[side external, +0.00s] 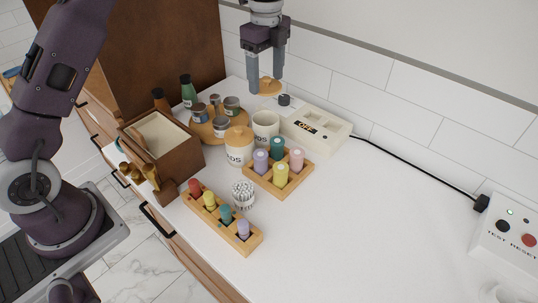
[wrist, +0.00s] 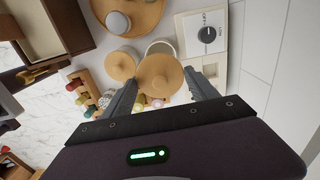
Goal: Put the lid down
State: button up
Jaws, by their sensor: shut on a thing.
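The round wooden lid (side external: 268,88) hangs in the air between the fingertips of my gripper (side external: 265,82), above the counter. In the wrist view the lid (wrist: 160,72) lies between my two fingers, which meet its opposite edges. An open white canister (side external: 265,124) stands below it on the counter; in the wrist view its rim (wrist: 160,46) shows partly, the lid covering the rest. A second white canister (side external: 239,155) beside it wears a similar wooden lid (side external: 239,136).
A white switch box (side external: 316,127) stands right of the open canister near the tiled wall. A wooden tray of colored bottles (side external: 278,178), a jar of swabs (side external: 243,194) and a round tray of jars (side external: 213,126) stand close around.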

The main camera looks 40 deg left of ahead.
jog(key=s+d+f+m, duration=0.4)
jog(key=s+d+m, duration=0.1)
jog(key=s+d, duration=0.4)
jog(key=s+d+f+m, duration=0.3)
jog(key=s+d+m, duration=0.1)
jog(key=s+d, duration=0.45)
jog(key=f, duration=0.6)
jog(key=s+f, duration=0.1)
jog(key=f, duration=0.2)
jog(key=shift+a+f, duration=0.1)
jog(key=shift+f, duration=0.35)
jog(key=shift+f, duration=0.1)
jog(key=o, duration=1)
jog(key=shift+o, duration=0.3)
